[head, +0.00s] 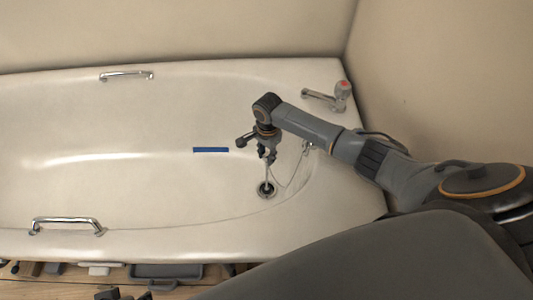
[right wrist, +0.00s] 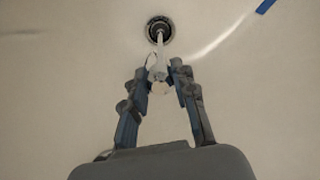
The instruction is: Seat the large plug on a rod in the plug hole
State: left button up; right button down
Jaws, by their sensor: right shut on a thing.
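The plug hole (head: 266,189) is a dark round opening with a metal rim in the right part of the white bathtub floor. It also shows at the top of the right wrist view (right wrist: 160,29). My right gripper (head: 267,155) is just above it, pointing down. Its fingers (right wrist: 159,77) are shut on the upper end of a pale rod (right wrist: 160,46), which belongs to the plug. The rod runs down to the hole's centre. The plug's head is too dark and small to tell whether it is seated or just above. A dark shape at the bottom edge may be my left gripper (head: 122,294).
A thin chain (head: 289,182) curves near the hole. A blue strip (head: 210,150) lies on the tub floor to the left. A tap (head: 341,96) stands on the right rim. Metal grab handles (head: 67,222) are on the near and far rims. The tub's left part is clear.

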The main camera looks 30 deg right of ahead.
dwell(0.3)
jog(key=c, duration=1)
grip_release()
